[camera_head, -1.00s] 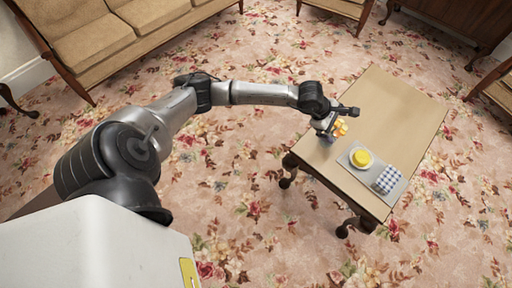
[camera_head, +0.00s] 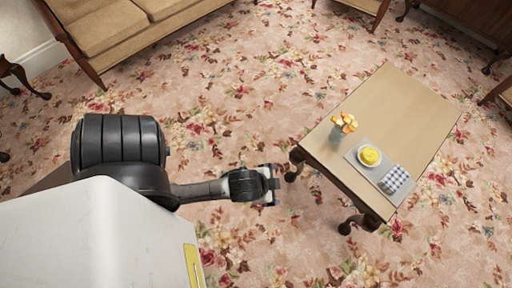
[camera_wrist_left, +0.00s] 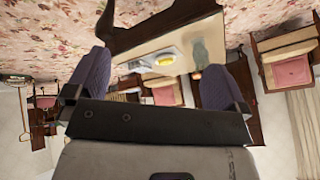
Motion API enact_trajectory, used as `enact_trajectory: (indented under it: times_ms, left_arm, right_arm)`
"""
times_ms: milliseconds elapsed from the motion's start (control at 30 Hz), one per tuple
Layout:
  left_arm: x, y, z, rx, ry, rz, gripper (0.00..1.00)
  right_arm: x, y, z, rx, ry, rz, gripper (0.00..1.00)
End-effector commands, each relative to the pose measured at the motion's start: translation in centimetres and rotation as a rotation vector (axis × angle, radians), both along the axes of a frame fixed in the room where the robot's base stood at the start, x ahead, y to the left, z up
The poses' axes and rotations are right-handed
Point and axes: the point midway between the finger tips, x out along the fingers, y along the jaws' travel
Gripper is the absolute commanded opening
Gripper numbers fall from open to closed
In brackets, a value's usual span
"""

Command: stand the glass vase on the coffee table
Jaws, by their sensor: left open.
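The glass vase (camera_head: 337,135) stands upright near the left edge of the coffee table (camera_head: 400,105), with orange and yellow flowers (camera_head: 344,122) in its top. In the left wrist view, which looks upside down, the bluish vase (camera_wrist_left: 200,52) shows beyond the fingers on the tabletop. My left gripper (camera_head: 273,185) is open and empty, off the table's near-left end and apart from the vase. Its two fingers also frame the left wrist view (camera_wrist_left: 154,82). My right gripper is not in view.
A grey tray (camera_head: 374,174) on the table holds a yellow round item (camera_head: 369,156) and a blue checked cloth (camera_head: 395,180). The far part of the tabletop is bare. A sofa (camera_head: 140,20) stands at the back left. Open floral carpet lies between.

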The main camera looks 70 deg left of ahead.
Motion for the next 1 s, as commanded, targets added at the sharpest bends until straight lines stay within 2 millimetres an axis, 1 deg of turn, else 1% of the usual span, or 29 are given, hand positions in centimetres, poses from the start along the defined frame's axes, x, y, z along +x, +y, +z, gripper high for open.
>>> enact_trajectory:
  times_ms: [33, 100, 200, 267, 367, 1000]
  left_arm:
    - [-1.7, -0.6, -0.4, -0.056, 0.067, 0.025, 1.0]
    - [-3.6, -1.3, -0.7, -0.116, 0.143, 0.049, 1.0]
    - [-5.2, -1.9, -0.8, -0.166, 0.21, 0.065, 1.0]
    - [-5.7, -2.1, -0.9, -0.182, 0.232, 0.07, 1.0]
    - [-6.0, -2.2, -0.9, -0.191, 0.243, 0.073, 1.0]
    - [-5.9, -2.2, -0.9, -0.188, 0.241, 0.071, 1.0]
  right_arm:
    - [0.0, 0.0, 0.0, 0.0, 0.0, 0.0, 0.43]
    - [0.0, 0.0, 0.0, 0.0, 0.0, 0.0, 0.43]
    - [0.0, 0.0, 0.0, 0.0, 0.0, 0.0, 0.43]
    - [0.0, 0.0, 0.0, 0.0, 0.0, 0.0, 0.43]
    - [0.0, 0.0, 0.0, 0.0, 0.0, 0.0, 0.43]
    - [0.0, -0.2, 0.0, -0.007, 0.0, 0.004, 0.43]
